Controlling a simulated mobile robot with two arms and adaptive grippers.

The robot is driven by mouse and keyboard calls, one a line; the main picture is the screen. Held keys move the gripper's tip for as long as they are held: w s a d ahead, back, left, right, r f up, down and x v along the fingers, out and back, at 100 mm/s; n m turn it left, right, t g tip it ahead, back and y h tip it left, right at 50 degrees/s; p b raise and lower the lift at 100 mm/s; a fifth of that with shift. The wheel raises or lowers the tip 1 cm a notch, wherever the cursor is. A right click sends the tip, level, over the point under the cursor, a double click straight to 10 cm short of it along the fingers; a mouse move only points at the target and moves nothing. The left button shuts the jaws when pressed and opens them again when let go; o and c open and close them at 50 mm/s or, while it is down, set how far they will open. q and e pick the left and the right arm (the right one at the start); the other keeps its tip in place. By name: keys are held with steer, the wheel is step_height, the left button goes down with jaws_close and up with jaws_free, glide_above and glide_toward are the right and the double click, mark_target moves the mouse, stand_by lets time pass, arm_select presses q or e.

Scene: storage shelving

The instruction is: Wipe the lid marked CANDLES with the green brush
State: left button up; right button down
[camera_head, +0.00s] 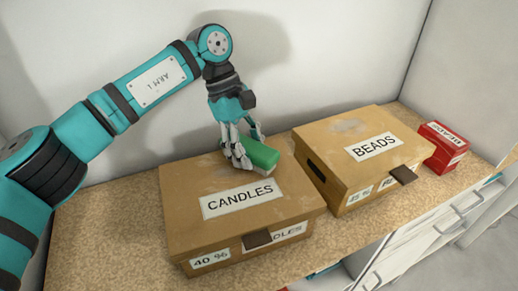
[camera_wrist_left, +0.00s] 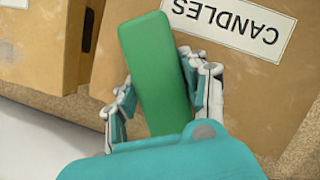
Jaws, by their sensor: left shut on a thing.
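The box with the lid marked CANDLES (camera_head: 190,220) stands on the shelf in the head view, and its lid is shut. The lid has pale dusty smudges near its back. My left gripper (camera_head: 243,150) is above the back right part of this lid, shut on the green brush (camera_head: 262,155). In the left wrist view the green brush (camera_wrist_left: 155,70) lies between the two fingers (camera_wrist_left: 160,95), with the CANDLES label (camera_wrist_left: 228,22) beside it. The brush is at or just above the lid; I cannot tell if it touches. My right gripper is not in view.
A box marked BEADS (camera_head: 335,135) stands close to the right, with dusty smudges on its lid. A small red box (camera_head: 443,148) is farther right. White drawers (camera_head: 415,230) are below the shelf's front edge. A wall is behind. Bare shelf (camera_head: 110,225) lies left of the CANDLES box.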

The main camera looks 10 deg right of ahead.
mark_target(231, 169)
arm_select(q)
steer(key=shift+a+f, duration=0.35)
steer(key=shift+a, duration=0.1)
steer(key=shift+c, duration=0.5)
steer(key=shift+s+a+b, duration=0.15)
steer(key=shift+a+b, duration=0.3)
steer(key=shift+a, duration=0.35)
steer(key=shift+s+a+b, duration=0.15)
steer(key=shift+a+b, duration=0.15)
steer(key=shift+a, duration=0.85)
steer(key=shift+s+a+b, duration=0.1)
steer(key=shift+a+b, duration=0.2)
steer(key=shift+a, duration=0.4)
steer(key=shift+s+a+r+b, duration=0.1)
steer(key=shift+a+b, duration=0.05)
steer(key=shift+a, duration=0.45)
steer(key=shift+s+a+r+b, duration=0.1)
steer(key=shift+a+b, duration=0.05)
steer(key=shift+a, duration=0.4)
steer(key=shift+r, duration=0.15)
steer(key=shift+r+p, duration=1.95)
steer(key=shift+r, duration=1.1)
steer(key=shift+w, duration=0.1)
